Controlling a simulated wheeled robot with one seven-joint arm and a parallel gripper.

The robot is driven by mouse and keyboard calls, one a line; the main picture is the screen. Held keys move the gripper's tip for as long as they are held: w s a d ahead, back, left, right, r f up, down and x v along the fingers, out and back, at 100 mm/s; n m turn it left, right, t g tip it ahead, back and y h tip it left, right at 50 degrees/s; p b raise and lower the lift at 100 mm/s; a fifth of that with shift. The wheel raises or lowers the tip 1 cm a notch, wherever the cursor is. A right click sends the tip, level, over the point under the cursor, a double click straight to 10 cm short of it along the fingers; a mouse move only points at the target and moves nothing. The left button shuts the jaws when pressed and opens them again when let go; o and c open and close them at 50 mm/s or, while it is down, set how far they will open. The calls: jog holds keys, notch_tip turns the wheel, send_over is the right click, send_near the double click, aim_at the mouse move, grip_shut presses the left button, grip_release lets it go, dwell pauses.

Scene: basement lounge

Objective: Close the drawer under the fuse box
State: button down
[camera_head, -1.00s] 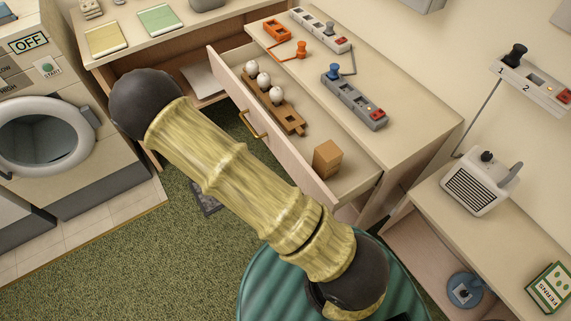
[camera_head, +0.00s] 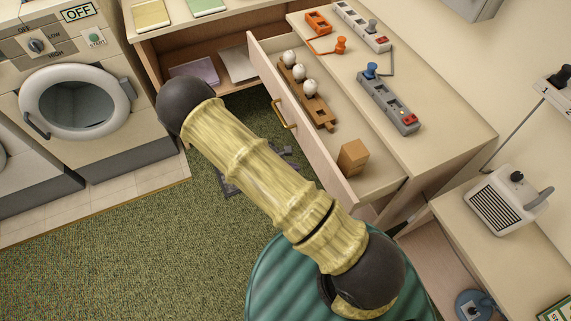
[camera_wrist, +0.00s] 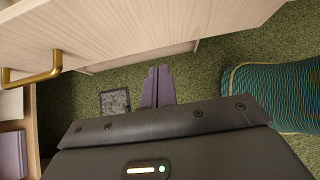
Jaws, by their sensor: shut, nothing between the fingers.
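The drawer (camera_head: 318,150) is pulled well open from the wooden cabinet (camera_head: 440,130). Its pale front carries a brass handle (camera_head: 284,114). Inside are a wooden rack with white bulb-like pieces (camera_head: 303,82) and a small tan block (camera_head: 352,156). A grey box (camera_head: 472,6) on the wall at the top right may be the fuse box; it is cut off. In the wrist view, the drawer front (camera_wrist: 150,28) spans the top, with the handle (camera_wrist: 35,75) at left. My gripper (camera_wrist: 159,72) is shut and empty, below the drawer front in the picture, apart from the handle. My arm mostly hides it in the head view.
Power strips (camera_head: 388,102) lie on the cabinet top. A washing machine (camera_head: 75,100) stands at left. A lower shelf with a white heater-like device (camera_head: 506,200) is at right. Green carpet (camera_head: 130,255) in front is mostly clear, with a small grey square (camera_wrist: 115,101) on it.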

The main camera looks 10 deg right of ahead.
aim_at(317, 165)
jog(key=d+f, duration=0.1)
jog(key=w+d+p, duration=0.1)
jog(key=d, duration=0.1)
jog(key=d+f, duration=0.1)
jog(key=d, duration=0.1)
jog(key=shift+w+d+f, duration=0.15)
jog(key=shift+d+f, duration=0.1)
jog(key=shift+f, duration=0.05)
jog(key=shift+w+d, duration=0.15)
jog(key=shift+d, duration=0.4)
